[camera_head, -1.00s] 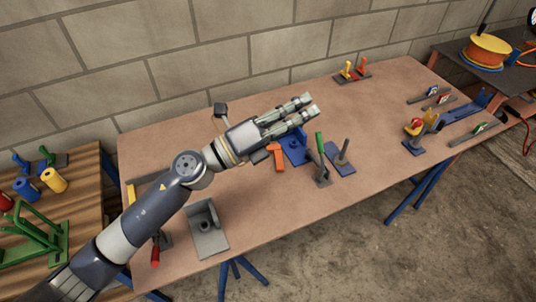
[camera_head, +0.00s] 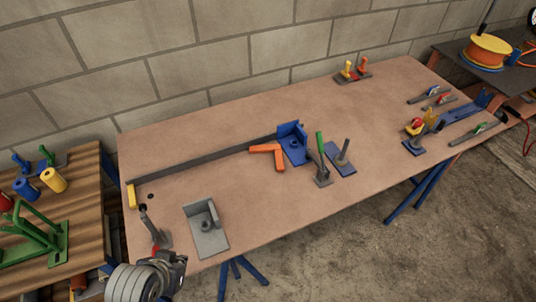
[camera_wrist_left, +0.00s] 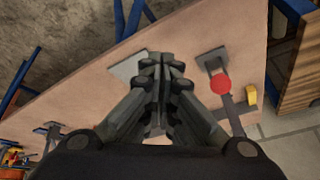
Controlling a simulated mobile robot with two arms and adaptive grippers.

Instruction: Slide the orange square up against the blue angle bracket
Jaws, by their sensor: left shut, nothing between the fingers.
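The orange square (camera_head: 266,149) is an L-shaped piece lying flat on the table in the head view. Its right leg is right beside the base of the blue angle bracket (camera_head: 294,150). I cannot tell whether they touch or a thin gap is left. The bracket has upright blue walls at its back. My left gripper (camera_head: 178,268) is at the table's front left edge in the head view, well away from both. In the left wrist view, my left gripper (camera_wrist_left: 162,62) has its fingers together and empty. My right gripper is not in view.
A grey angle bracket (camera_head: 206,238) and a red-handled clamp (camera_wrist_left: 220,84) are near my left gripper. A green-handled clamp (camera_head: 321,160) stands right of the blue bracket.

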